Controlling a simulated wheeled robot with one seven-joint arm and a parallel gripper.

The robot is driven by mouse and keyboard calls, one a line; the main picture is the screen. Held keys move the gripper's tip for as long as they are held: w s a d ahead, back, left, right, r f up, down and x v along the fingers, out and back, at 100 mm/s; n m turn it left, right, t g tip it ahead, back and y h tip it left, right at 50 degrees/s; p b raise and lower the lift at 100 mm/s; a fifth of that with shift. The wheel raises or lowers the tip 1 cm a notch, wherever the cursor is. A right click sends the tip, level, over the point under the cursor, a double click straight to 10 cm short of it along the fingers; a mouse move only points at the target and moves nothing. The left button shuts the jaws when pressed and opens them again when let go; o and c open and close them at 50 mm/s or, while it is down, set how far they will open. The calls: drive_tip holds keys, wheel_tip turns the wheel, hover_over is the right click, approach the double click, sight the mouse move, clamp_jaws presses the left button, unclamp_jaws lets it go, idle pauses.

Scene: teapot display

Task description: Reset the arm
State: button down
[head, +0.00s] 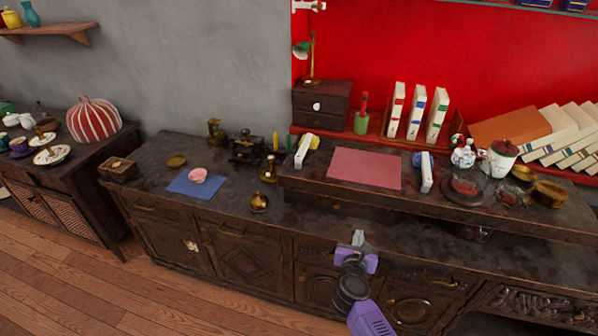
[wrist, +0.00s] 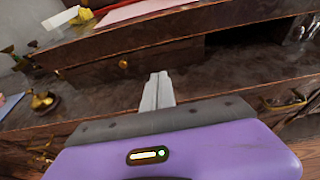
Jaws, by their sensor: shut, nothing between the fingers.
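My gripper (head: 358,238) is at the front of the dark wooden cabinet (head: 240,222) in the head view, at about the height of its top edge. My purple arm runs down to the lower right below it. In the wrist view my gripper (wrist: 157,90) has its two grey fingers together, with nothing between them. The fingers point toward the cabinet's lower top surface and the raised shelf front (wrist: 130,62) behind it. No object touches the fingers as far as I can see.
A brass pot (head: 259,202) stands left of my gripper. A blue mat (head: 196,183) holds a pink bowl (head: 197,175). The raised shelf carries a pink mat (head: 365,168), a glass dome (head: 467,186) and a white teapot (head: 463,155). The floor (head: 150,290) in front at left is clear.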

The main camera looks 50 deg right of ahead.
wheel_tip(320, 180, up, 8)
drive_tip(key=w+a+n+t+h, duration=0.1)
drive_tip(key=w+n+t+h, duration=0.15)
drive_tip(key=n, duration=0.55)
drive_tip(key=s+a+r+n+t+y, duration=0.15)
drive_tip(key=a+r+n+t, duration=0.25)
drive_tip(key=a+n, duration=0.4)
drive_tip(key=s+a+r+n+t+y, duration=0.1)
drive_tip(key=a+r+n+t+y, duration=0.2)
drive_tip(key=a+n, duration=0.5)
drive_tip(key=s+a+r+n+y, duration=0.2)
drive_tip(key=s+a+n+y, duration=0.3)
drive_tip(key=s+a+n, duration=0.4)
drive_tip(key=s+a+r+n+y, duration=0.3)
drive_tip(key=s+a+n+y, duration=0.3)
drive_tip(key=s+a+n, duration=0.4)
drive_tip(key=shift+s+a+n, duration=0.25)
drive_tip(key=shift+a+n, duration=0.75)
drive_tip(key=shift+n, duration=2.2)
drive_tip(key=shift+r, duration=0.1)
